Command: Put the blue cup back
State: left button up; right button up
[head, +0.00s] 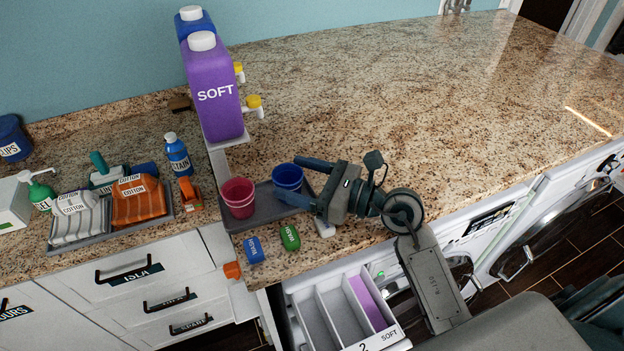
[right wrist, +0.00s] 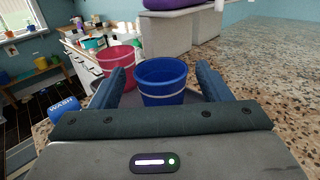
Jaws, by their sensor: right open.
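The blue cup (head: 287,178) stands upright on a dark grey tray (head: 262,213) on the granite counter, just right of a red cup (head: 238,197). My right gripper (head: 297,180) is open at the blue cup, its fingers pointing left toward it. In the right wrist view the blue cup (right wrist: 162,82) shows between the two open fingers, and the red cup (right wrist: 117,64) is to its left. Whether the fingers touch the cup cannot be told. My left gripper is not in view.
A purple SOFT bottle (head: 213,88) stands on a raised stand behind the cups. A blue WASH piece (head: 254,249) and a green one (head: 290,237) lie in front of the tray. An open detergent drawer (head: 335,316) sits below. The counter at right is clear.

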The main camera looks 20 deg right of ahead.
jog(key=shift+s+d+b, duration=0.25)
jog(key=shift+d+b, duration=0.05)
jog(key=shift+d, duration=0.05)
jog(key=shift+b+v, duration=1.35)
jog(key=shift+v, duration=2.8)
jog(key=shift+b+v, duration=0.65)
jog(key=shift+v, duration=0.45)
jog(key=shift+s+d, duration=0.1)
jog(key=shift+s, duration=0.15)
jog(key=shift+d+r, duration=0.1)
